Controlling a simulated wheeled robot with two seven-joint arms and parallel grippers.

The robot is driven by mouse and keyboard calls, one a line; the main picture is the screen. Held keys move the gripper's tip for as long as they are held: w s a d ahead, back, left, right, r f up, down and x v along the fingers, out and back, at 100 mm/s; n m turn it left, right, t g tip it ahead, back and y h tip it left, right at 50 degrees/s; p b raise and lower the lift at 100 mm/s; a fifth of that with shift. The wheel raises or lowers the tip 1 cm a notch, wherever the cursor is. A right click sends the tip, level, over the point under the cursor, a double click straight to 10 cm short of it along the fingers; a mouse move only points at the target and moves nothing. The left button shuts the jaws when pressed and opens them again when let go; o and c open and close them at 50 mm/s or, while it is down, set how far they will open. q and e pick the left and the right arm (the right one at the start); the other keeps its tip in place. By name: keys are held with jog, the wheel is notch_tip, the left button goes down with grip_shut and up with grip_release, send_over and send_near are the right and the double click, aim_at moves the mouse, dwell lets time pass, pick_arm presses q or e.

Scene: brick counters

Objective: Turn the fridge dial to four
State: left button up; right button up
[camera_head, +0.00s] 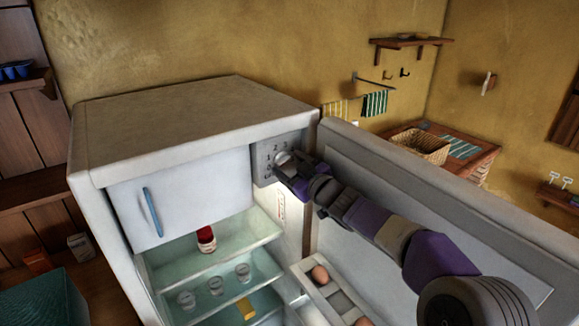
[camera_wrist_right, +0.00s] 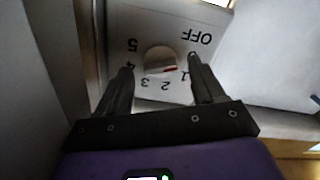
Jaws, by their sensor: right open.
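The fridge dial (camera_head: 282,157) is a round pale knob on a grey control panel, inside the open fridge, right of the freezer door. In the right wrist view the dial (camera_wrist_right: 158,55) shows upside down, ringed by OFF and the numbers 1 to 5. Its short red mark points toward the 1. My right gripper (camera_wrist_right: 161,64) is open, with one finger on each side of the dial and gaps visible between. In the head view my right gripper (camera_head: 288,170) reaches the panel and partly hides it. My left gripper is out of view.
The blue-handled freezer door (camera_head: 185,195) is shut. Below, glass shelves hold a red jar (camera_head: 206,238) and several glasses. The door rack (camera_head: 340,298) holds eggs.

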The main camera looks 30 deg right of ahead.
jog(key=shift+w, duration=0.35)
